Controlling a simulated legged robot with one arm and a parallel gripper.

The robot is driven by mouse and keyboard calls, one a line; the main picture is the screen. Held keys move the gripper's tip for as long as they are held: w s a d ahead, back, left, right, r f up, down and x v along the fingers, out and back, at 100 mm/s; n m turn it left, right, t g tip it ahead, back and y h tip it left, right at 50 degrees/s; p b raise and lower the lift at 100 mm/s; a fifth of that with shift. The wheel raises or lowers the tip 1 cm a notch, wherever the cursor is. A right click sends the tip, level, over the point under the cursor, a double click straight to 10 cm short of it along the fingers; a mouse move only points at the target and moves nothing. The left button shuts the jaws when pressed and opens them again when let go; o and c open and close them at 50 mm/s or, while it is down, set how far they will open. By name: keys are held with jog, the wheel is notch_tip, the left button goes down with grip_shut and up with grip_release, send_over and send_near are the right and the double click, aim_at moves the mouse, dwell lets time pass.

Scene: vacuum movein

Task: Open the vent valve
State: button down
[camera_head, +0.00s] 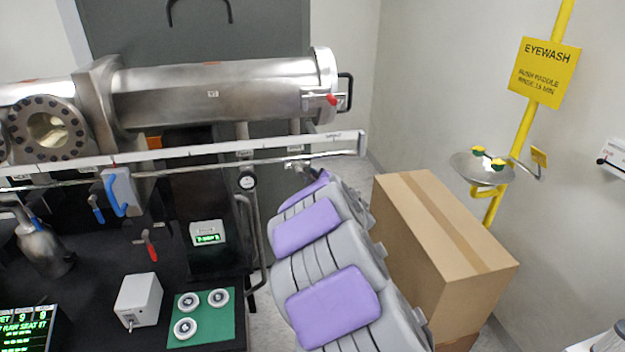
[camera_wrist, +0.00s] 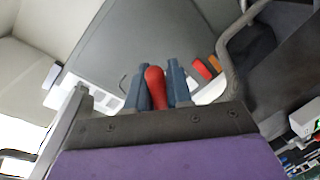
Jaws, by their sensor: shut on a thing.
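In the wrist view a red handle (camera_wrist: 156,90) stands between the two blue fingers of my gripper (camera_wrist: 158,70), which are shut on it. It looks like a valve lever, but the valve body behind it is hidden. In the head view my grey and purple arm reaches up to the rail under the steel chamber; the gripper and the held handle are hidden there. A small fitting (camera_head: 297,168) shows on the pipe just past the arm's end.
A steel chamber (camera_head: 215,92) with a red-tipped latch (camera_head: 333,99) lies above the rail (camera_head: 190,152). A cardboard box (camera_head: 440,250) stands close on the right, before an eyewash basin (camera_head: 482,168).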

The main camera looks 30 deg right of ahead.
jog(key=c, duration=1.1)
grip_release()
